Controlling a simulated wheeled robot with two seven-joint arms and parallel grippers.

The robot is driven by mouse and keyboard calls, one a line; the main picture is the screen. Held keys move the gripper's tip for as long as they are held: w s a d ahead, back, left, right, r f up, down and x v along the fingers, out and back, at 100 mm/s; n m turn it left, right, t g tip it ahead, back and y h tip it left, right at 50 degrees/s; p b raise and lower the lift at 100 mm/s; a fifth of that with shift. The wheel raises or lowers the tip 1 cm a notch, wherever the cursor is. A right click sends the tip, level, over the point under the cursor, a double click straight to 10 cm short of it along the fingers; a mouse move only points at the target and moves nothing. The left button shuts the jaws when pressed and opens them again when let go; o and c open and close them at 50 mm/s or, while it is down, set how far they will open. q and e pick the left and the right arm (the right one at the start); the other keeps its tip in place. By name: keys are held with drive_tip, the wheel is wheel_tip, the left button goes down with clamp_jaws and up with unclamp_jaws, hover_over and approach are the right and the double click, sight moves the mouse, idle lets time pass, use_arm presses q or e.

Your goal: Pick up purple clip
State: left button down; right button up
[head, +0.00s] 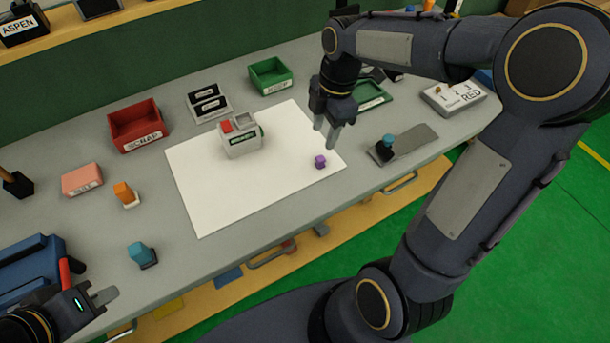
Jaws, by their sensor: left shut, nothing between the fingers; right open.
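The purple clip (320,161) lies on the right part of the white mat (203,200), near the mat's right edge. My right gripper (325,136) is open and empty, fingers pointing down, just above and behind the clip in the picture. The fingers look apart from the clip; the exact height gap is hard to tell. My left gripper (106,295) is shut and empty at the lower left, near the table's front edge, far from the clip.
A grey box with a red piece (241,140) stands on the mat. A red bin (137,126) and a green bin (270,76) are at the back. A teal-knobbed block (383,149) sits by a grey plate (412,144) to the right. The mat around the clip is clear.

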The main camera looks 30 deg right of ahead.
sight(321, 158)
drive_tip(key=f, duration=0.7)
drive_tip(key=shift+s+a+f+p, duration=0.2)
drive_tip(key=shift+a+f+p, duration=0.1)
drive_tip(key=shift+f+p, duration=0.1)
drive_tip(key=shift+c, duration=0.4)
clamp_jaws()
